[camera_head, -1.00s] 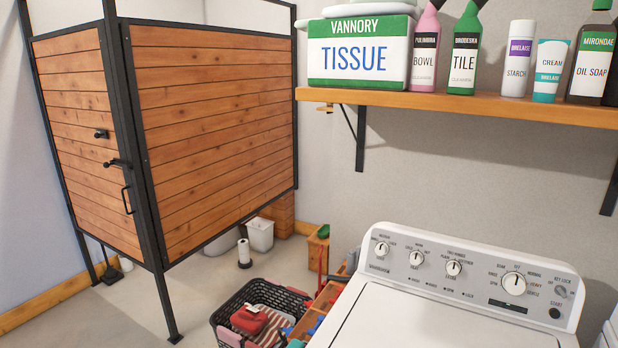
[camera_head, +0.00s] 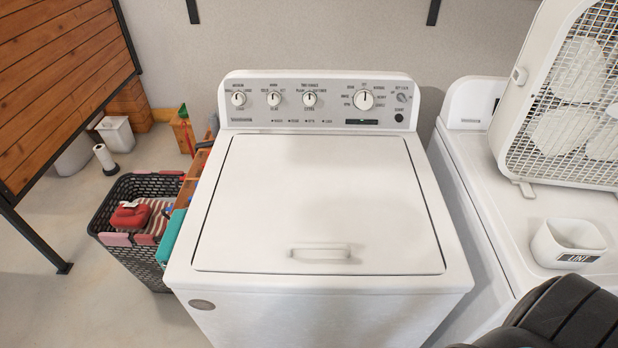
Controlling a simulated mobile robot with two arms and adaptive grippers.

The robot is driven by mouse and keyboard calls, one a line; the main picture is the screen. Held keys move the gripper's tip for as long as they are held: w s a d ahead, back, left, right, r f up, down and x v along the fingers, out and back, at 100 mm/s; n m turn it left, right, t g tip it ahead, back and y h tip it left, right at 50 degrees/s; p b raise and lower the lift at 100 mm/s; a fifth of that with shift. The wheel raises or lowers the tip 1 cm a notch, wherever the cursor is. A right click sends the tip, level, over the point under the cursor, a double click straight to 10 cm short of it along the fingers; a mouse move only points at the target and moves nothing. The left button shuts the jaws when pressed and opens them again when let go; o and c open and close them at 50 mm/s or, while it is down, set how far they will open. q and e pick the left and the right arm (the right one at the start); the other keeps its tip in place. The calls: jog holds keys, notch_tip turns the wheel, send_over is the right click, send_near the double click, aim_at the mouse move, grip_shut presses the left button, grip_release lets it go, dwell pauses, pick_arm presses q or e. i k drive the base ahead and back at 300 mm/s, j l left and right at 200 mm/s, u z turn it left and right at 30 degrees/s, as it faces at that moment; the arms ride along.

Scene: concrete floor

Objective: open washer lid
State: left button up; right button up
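The white top-load washer (camera_head: 320,315) stands in the middle of the view, facing me. Its lid (camera_head: 320,200) is shut and lies flat on top. A raised white handle (camera_head: 320,252) sits near the lid's front edge, at its middle. The control panel (camera_head: 318,104) with several knobs stands behind the lid. Neither of my grippers can be made out in this view.
A white machine (camera_head: 492,225) close on the right carries a box fan (camera_head: 572,110) and a white lint bin (camera_head: 568,243). A black laundry basket (camera_head: 140,187) with clothes stands on the floor left of the washer. Black ribbed shapes fill the lower right corner. The lid's top is clear.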

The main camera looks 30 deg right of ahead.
aim_at(341, 206)
jog(key=k+j+z, duration=0.25)
jog(key=z, duration=0.25)
jog(key=k+j+z, duration=0.3)
jog(key=z, duration=0.15)
jog(key=j, duration=0.1)
